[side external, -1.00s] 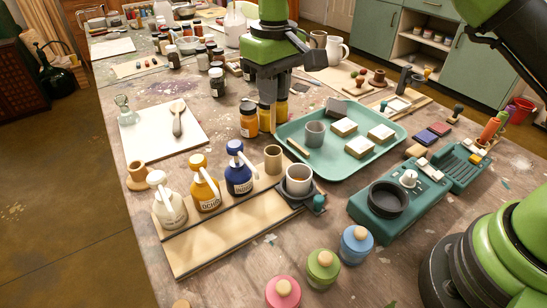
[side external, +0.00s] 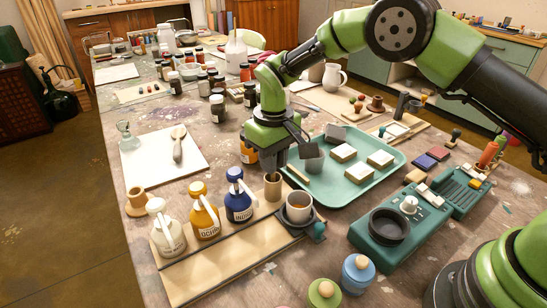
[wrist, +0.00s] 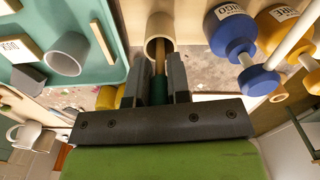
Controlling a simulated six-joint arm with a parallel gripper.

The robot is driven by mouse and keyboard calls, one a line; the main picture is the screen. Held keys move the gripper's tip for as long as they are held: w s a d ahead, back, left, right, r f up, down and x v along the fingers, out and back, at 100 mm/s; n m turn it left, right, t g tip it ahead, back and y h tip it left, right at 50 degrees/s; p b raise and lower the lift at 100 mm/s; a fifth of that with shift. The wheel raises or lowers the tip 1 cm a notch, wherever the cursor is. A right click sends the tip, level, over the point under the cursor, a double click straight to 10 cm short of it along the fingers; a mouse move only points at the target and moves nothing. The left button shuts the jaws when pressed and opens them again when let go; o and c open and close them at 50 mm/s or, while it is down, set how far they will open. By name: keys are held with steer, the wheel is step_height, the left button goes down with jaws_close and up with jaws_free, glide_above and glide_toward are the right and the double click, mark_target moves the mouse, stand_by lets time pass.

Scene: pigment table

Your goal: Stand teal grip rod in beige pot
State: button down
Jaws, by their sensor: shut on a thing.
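In the wrist view my gripper (wrist: 160,90) is shut on the teal grip of the rod (wrist: 160,86). The rod's thin wooden part (wrist: 159,58) runs from the fingers to the mouth of the beige pot (wrist: 152,24) and overlaps the opening. How deep its tip sits is hard to tell. In the side view the fingers mostly hide the rod.
The blue bottle (side external: 238,204) stands close left of the pot, beside a yellow bottle (side external: 204,218). The dark-rimmed cup (side external: 299,214) stands close right. A green tray (side external: 350,192) with a grey cup (side external: 313,162) and pale blocks lies behind right. An orange jar is behind my gripper.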

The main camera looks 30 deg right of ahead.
steer(key=c, duration=1.1)
jaws_free()
step_height(320, 180, up, 12)
steer(key=shift+r, duration=0.25)
steer(key=s+d+r+m+t+y, duration=0.1)
steer(key=s+d+r+m+t, duration=0.3)
steer(key=s+r, duration=0.7)
steer(key=s+d+t, duration=0.1)
steer(key=s, duration=0.4)
steer(key=s+d+m+t, duration=0.1)
steer(key=s+d, duration=0.1)
steer(key=s, duration=0.3)
steer(key=s+d+t+y, duration=0.1)
steer(key=s, duration=0.4)
steer(key=shift+d+f+m, duration=0.15)
steer(key=shift+f+m, duration=0.25)
